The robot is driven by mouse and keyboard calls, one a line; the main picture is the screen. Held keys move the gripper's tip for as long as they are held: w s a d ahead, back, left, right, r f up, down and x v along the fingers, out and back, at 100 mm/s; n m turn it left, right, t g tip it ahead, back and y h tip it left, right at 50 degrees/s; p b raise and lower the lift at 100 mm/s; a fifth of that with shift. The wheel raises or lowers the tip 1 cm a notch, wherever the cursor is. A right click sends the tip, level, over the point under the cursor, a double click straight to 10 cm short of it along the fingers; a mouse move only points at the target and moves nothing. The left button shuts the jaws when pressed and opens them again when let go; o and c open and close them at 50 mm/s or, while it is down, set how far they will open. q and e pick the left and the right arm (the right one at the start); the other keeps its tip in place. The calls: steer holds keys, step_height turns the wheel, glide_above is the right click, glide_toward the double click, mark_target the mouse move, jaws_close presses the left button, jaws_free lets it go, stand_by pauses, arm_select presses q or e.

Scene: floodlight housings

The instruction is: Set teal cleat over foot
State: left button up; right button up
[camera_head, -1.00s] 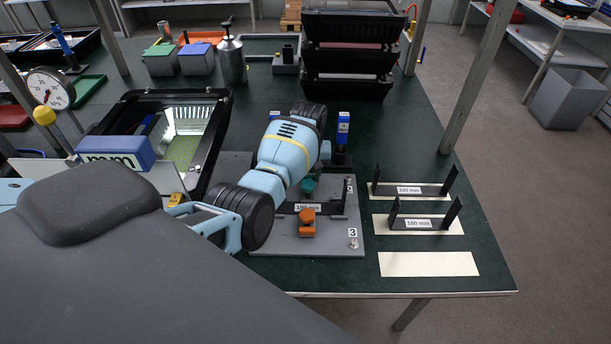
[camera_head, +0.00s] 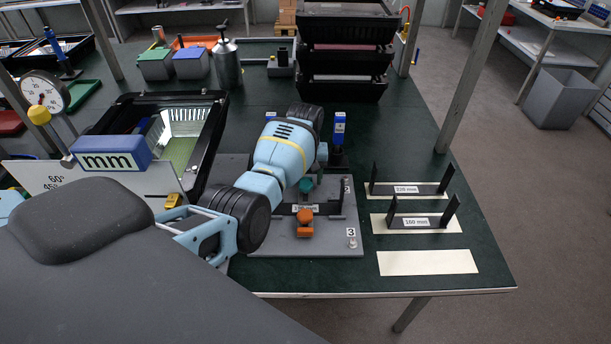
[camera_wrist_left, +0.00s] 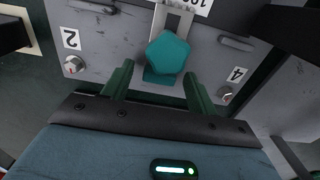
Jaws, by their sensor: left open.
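The teal cleat (camera_head: 306,186) is a knob on a short block, on the grey plate (camera_head: 280,245) at the middle of a black bracket (camera_head: 329,209). In the left wrist view the teal cleat (camera_wrist_left: 168,54) sits just below a pale slotted metal foot (camera_wrist_left: 176,17) with a partly cut-off number label. Whether it overlaps the foot is hard to tell. My left gripper (camera_wrist_left: 158,77) is open, its two green fingers pointing toward the cleat's lower edge, one to each side, not visibly touching it. In the head view my forearm hides those fingers. My right gripper is not in view.
An orange cleat (camera_head: 305,226) stands in front of the teal one. Two black labelled brackets (camera_head: 408,189) (camera_head: 416,222) lie on pale strips at the right. An open black floodlight housing (camera_head: 205,150) is at the left. A blue-topped post (camera_head: 339,128) stands behind the plate. The front right strip (camera_head: 428,262) is bare.

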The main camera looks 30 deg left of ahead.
arm_select(q)
steer(key=shift+r, duration=0.15)
step_height(320, 180, up, 7)
steer(key=shift+f+p, duration=0.1)
steer(key=shift+p, duration=0.65)
steer(key=shift+r, duration=0.4)
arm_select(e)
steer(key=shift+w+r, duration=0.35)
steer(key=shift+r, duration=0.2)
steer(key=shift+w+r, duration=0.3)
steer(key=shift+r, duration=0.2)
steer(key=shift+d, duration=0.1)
